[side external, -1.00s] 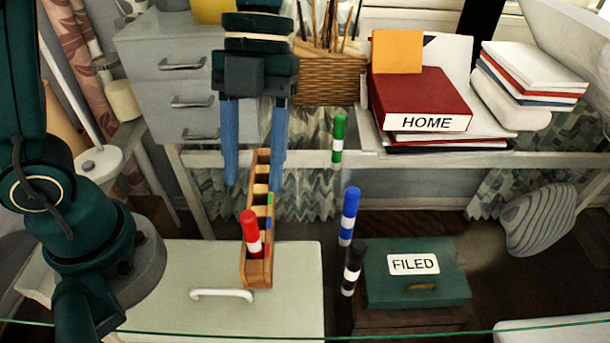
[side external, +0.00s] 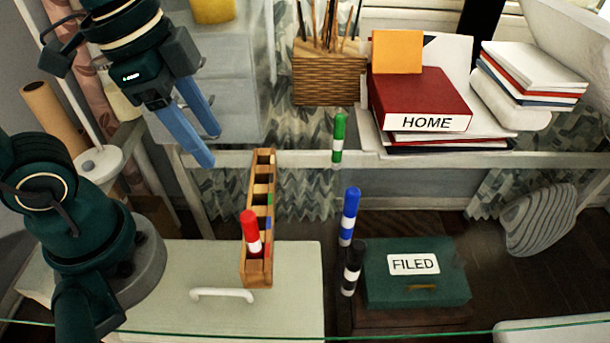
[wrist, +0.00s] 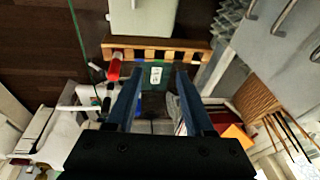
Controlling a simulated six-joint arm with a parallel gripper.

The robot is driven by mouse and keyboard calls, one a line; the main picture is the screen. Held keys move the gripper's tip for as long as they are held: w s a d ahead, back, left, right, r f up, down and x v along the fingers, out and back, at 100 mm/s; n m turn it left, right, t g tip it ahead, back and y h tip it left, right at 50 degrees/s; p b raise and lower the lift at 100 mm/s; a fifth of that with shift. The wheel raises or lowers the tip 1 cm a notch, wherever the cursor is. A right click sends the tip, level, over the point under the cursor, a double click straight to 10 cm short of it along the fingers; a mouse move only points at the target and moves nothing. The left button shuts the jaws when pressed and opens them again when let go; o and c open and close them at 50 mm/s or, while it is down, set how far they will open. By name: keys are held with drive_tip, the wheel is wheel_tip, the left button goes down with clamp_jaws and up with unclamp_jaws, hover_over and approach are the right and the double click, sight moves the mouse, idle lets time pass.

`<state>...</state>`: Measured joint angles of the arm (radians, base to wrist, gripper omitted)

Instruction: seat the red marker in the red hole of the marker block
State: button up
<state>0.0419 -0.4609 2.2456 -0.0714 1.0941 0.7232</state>
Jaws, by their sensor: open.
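The red marker (side external: 250,232) stands upright in the near end slot of the wooden marker block (side external: 262,185), beside a red mark on the block's side. I cannot see how deep it sits. It also shows in the wrist view (wrist: 115,68) at the left end of the block (wrist: 160,45). My gripper (side external: 210,150) is open and empty, up and to the left of the block, well apart from the marker. In the wrist view its two blue fingers (wrist: 157,82) are spread with nothing held between them.
A green marker (side external: 339,140), a blue marker (side external: 349,215) and a black marker (side external: 351,268) stand to the right of the block. A green FILED box (side external: 418,285) is at lower right. A white handle (side external: 222,294) lies in front of the block.

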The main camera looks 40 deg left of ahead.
drive_tip(key=n+t, duration=0.1)
drive_tip(key=n, duration=0.1)
drive_tip(key=a+n, duration=0.1)
drive_tip(key=n, duration=0.2)
drive_tip(key=s+a+f+n+t, duration=0.1)
drive_tip(key=n, duration=0.2)
drive_tip(key=shift+t+y, duration=0.3)
drive_tip(key=shift+y, duration=0.1)
